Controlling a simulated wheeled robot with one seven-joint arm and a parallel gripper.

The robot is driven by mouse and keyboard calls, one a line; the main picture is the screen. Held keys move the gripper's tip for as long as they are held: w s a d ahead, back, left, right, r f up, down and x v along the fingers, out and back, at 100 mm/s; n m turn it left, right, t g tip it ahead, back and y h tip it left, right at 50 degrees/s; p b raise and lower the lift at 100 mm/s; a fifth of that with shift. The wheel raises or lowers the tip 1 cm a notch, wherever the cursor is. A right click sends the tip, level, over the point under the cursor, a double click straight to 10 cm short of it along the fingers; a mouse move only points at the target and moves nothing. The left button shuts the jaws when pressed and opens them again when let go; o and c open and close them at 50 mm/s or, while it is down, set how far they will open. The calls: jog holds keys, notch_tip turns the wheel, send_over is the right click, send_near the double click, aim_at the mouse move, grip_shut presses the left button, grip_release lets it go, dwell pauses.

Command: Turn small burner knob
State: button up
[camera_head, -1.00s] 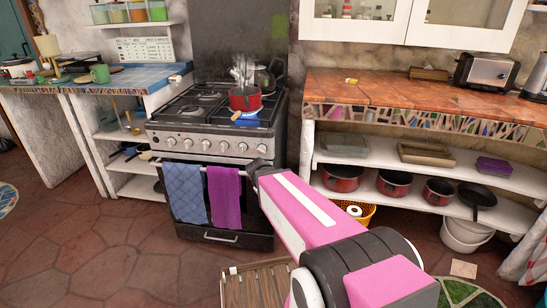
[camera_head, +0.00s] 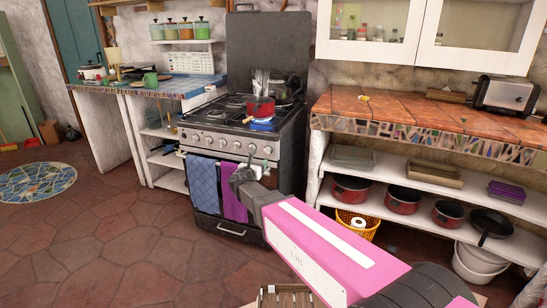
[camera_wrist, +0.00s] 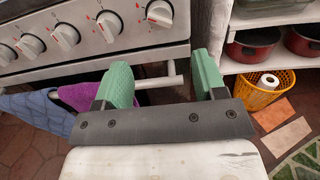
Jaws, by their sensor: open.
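The stove (camera_head: 222,150) has a row of pale knobs along its front panel. In the wrist view the rightmost visible knob (camera_wrist: 160,12) is at the top, with another knob (camera_wrist: 108,25) to its left and several more beyond. Red marks show beside some knobs. Which one is for the small burner I cannot tell. My gripper (camera_wrist: 165,78) is open, its two green fingers spread and nothing between them except the end of the oven handle (camera_wrist: 155,82) behind. The fingers appear below the rightmost visible knob, apart from it. In the head view my gripper (camera_head: 256,165) is at the stove's right front.
A red pot (camera_head: 260,106) stands on a burner with a blue glow beneath. Blue (camera_head: 203,184) and purple (camera_head: 233,206) towels hang on the oven handle. Shelves with red pans (camera_head: 403,199) and a yellow basket (camera_head: 357,222) stand to the right.

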aim_at(266, 153)
jog(key=x, duration=1)
jog(key=shift+w+d, duration=0.1)
jog(key=shift+w, duration=0.25)
jog(key=c, duration=0.9)
